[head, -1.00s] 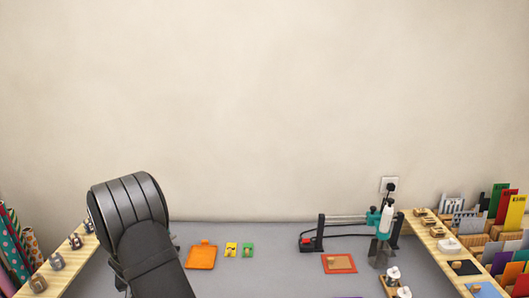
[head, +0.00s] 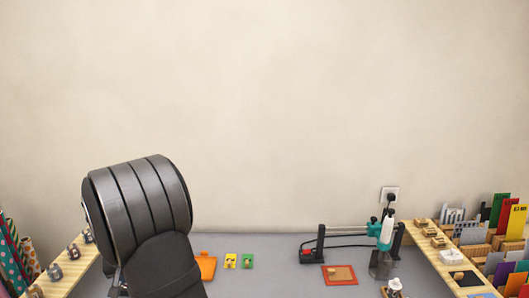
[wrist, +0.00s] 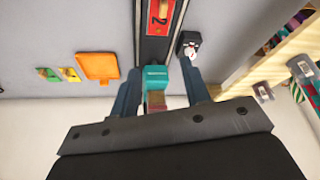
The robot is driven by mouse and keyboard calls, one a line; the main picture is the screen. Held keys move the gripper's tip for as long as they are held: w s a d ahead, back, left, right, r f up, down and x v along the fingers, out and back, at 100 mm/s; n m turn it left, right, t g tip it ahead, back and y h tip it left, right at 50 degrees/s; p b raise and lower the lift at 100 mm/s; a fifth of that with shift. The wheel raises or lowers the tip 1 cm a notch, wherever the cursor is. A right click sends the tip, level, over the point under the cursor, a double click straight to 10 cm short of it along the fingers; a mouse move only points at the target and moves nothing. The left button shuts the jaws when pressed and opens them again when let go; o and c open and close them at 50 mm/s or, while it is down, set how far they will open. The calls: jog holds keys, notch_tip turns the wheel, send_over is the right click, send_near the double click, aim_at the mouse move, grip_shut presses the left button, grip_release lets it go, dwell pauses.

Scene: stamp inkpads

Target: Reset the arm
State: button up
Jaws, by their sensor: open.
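My arm stands at the left in the head view, and its links hide the gripper there. In the wrist view my gripper (wrist: 160,68) is open, with its two bluish fingers apart. A teal block with a brown lower part (wrist: 155,76) shows between the fingers, and I see no finger closed on it. An orange inkpad (head: 206,266) lies on the grey table, partly hidden by my arm. It also shows in the wrist view (wrist: 98,67). A yellow card (head: 231,261) and a green card (head: 247,261) lie beside it, each with a small item on top.
A red-bordered pad (head: 340,274) lies right of centre. A teal-and-white tool on a stand (head: 382,237) is behind it. Wooden shelves with small items line the left (head: 68,264) and right (head: 437,250) edges. The grey table is clear between the cards and the red-bordered pad.

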jog(key=shift+v, duration=1.2)
